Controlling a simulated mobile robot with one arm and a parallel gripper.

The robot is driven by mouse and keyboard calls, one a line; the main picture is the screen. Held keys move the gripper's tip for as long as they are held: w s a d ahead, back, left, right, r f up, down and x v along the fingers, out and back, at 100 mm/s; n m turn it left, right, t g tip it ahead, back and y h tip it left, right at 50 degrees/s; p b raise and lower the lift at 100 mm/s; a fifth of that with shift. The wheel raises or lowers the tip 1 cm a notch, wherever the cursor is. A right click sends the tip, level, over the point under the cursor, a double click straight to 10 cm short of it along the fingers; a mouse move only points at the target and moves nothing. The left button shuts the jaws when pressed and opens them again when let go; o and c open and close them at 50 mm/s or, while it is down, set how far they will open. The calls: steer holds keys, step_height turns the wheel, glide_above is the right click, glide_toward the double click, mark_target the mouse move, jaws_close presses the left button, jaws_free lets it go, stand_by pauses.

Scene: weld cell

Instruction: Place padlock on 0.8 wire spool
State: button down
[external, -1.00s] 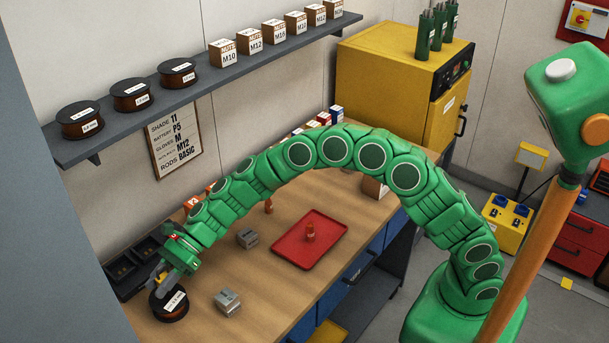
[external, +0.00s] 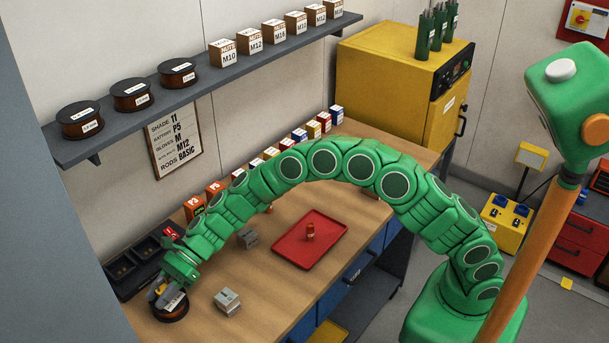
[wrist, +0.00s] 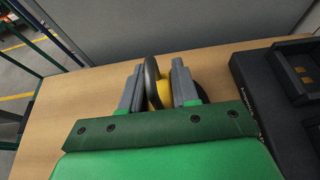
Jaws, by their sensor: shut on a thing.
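My gripper (external: 168,291) is over a dark wire spool (external: 170,313) that lies flat at the near left end of the workbench. It is shut on the padlock, whose yellow body (external: 158,289) shows low between the fingers. In the wrist view the padlock (wrist: 164,93) has a yellow body and a dark shackle, held between the two grey fingers. A dark edge of the spool (wrist: 201,92) shows behind the right finger. The spool's label is partly covered and too small to read. I cannot tell whether the padlock touches the spool.
Black trays (external: 128,272) stand just left of the gripper. A grey metal block (external: 228,302) lies to its right, and another (external: 248,238) further back. A red tray (external: 311,240) holds a small orange-brown item. Several spools (external: 131,95) and boxes stand on the wall shelf.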

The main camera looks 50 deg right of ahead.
steer(key=c, duration=0.8)
jaws_free()
steer(key=shift+f, duration=0.1)
steer(key=shift+c, duration=0.2)
steer(key=shift+r, duration=0.2)
steer(key=v, duration=1.2)
steer(key=shift+d, duration=0.1)
